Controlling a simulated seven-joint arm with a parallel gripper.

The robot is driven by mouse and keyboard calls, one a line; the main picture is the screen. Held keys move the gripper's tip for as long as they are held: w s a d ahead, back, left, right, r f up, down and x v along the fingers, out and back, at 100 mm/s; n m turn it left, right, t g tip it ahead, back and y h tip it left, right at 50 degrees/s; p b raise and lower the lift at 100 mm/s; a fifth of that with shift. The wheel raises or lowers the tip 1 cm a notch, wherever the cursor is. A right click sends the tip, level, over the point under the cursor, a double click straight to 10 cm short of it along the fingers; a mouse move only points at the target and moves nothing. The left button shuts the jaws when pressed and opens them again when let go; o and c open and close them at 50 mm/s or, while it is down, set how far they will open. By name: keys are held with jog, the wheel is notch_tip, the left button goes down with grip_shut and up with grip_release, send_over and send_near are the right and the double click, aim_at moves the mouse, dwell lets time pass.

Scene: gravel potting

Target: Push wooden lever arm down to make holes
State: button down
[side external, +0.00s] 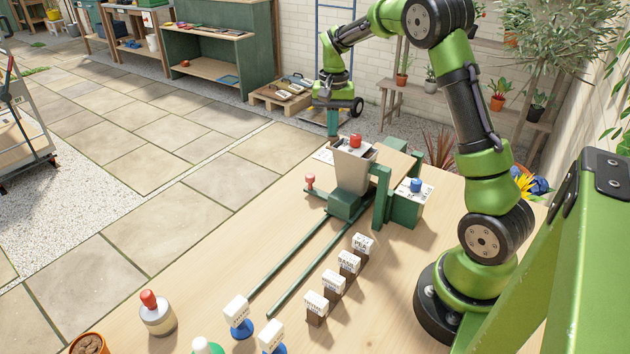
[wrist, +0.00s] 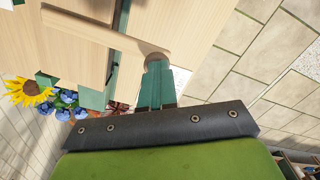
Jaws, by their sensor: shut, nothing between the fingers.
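The wooden lever arm (wrist: 100,37) is a pale bar with a rounded end in the wrist view. My gripper (wrist: 155,64) is shut and empty, with its green fingertips right at that rounded end. I cannot tell whether they touch it. In the side view my gripper (side external: 333,132) points down behind the grey hopper (side external: 352,170). A pale wooden piece (side external: 396,160) shows right of the hopper, beside a green upright (side external: 381,198); the lever's far end is hidden behind the hopper there.
Two green rails (side external: 290,255) run from the green block (side external: 344,205) toward the front. Several white-labelled blocks (side external: 333,284) stand to their right. A green box with a blue knob (side external: 416,185) stands right of the upright. A bottle (side external: 157,313) stands front left.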

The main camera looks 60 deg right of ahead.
notch_tip(320, 180, up, 11)
dwell(0.8)
jog(key=shift+d+r, duration=0.1)
jog(key=s+a+n+t+y, duration=0.1)
jog(key=s+a+n+t, duration=0.2)
jog(key=s+a, duration=0.6)
jog(key=s+a+n+t+y, duration=0.1)
jog(key=s+a+n+t, duration=0.3)
jog(key=s+a, duration=0.5)
jog(key=a+n, duration=0.1)
jog(key=a, duration=0.4)
jog(key=shift+a+f, duration=0.35)
